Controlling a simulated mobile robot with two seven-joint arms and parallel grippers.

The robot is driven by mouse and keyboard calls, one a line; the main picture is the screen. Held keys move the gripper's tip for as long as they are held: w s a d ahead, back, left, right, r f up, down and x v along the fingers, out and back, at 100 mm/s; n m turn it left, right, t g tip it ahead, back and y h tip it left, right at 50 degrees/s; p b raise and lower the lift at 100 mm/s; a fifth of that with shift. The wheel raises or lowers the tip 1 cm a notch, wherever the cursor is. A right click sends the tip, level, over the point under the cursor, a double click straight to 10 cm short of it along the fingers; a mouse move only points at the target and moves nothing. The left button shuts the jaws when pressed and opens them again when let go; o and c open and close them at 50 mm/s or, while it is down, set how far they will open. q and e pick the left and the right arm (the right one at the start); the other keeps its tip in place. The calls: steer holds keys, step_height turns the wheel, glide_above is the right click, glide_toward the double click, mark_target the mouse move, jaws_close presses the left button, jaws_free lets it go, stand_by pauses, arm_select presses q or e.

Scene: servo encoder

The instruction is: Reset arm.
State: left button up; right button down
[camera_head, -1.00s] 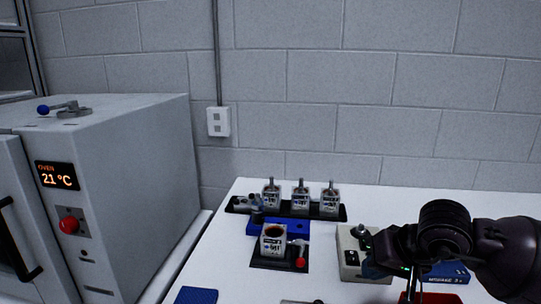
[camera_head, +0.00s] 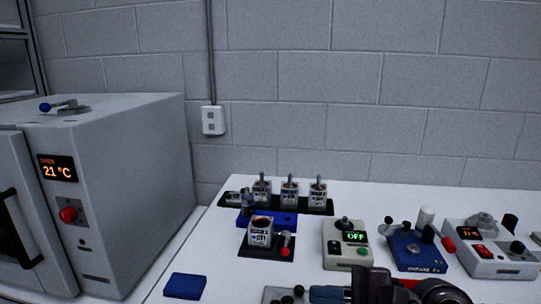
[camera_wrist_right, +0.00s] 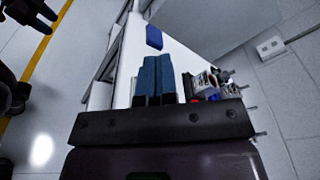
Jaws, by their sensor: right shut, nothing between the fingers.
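My right gripper (camera_head: 326,294) is at the bottom edge of the head view, with its blue fingers pointing left, low over the front of the white table (camera_head: 215,270). In the right wrist view its two blue fingers (camera_wrist_right: 156,78) lie side by side, shut and empty. The dark right arm is partly cut off by the lower edge of the head view. My left gripper is not in view.
The oven (camera_head: 135,170) reads 21 °C at left. A rack (camera_head: 324,207) with several motors is at the back. A motor (camera_head: 260,232) sits on a black base. A box (camera_head: 346,245) reads OFF. A blue pad (camera_head: 185,286) lies front left.

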steer(key=w+d+r+m+t+h, duration=0.15)
steer(key=d+m+t, duration=0.4)
steer(key=m, duration=0.75)
steer(key=d+m+t+h, duration=0.2)
steer(key=m+t+h, duration=0.1)
steer(key=m+t, duration=0.75)
steer(key=s+d+f+m+g+h, duration=0.1)
steer(key=d+f+m+g+h, duration=0.1)
steer(key=d+f+m+h, duration=0.65)
steer(key=s+d+f+m+g+h, duration=0.15)
steer(key=m+h, duration=0.35)
steer(key=m, duration=0.8)
steer(key=s+d+f+m+g+h, duration=0.2)
steer(key=s+d+f+m+g, duration=0.2)
steer(key=s+f+m+g, duration=0.5)
steer(key=s+a+f+m+g+y, duration=0.1)
steer(key=s+f+m+g, duration=0.25)
steer(key=s, duration=0.35)
steer(key=s+a+f+m+g+y, duration=0.1)
steer(key=s+f+m+g+y, duration=0.15)
steer(key=s+f, duration=0.35)
steer(key=w+f+t, duration=0.5)
steer(key=w+t, duration=0.3)
steer(key=t, duration=0.1)
steer(key=shift+a+f+p, duration=0.2)
steer(key=shift+f+p, duration=0.2)
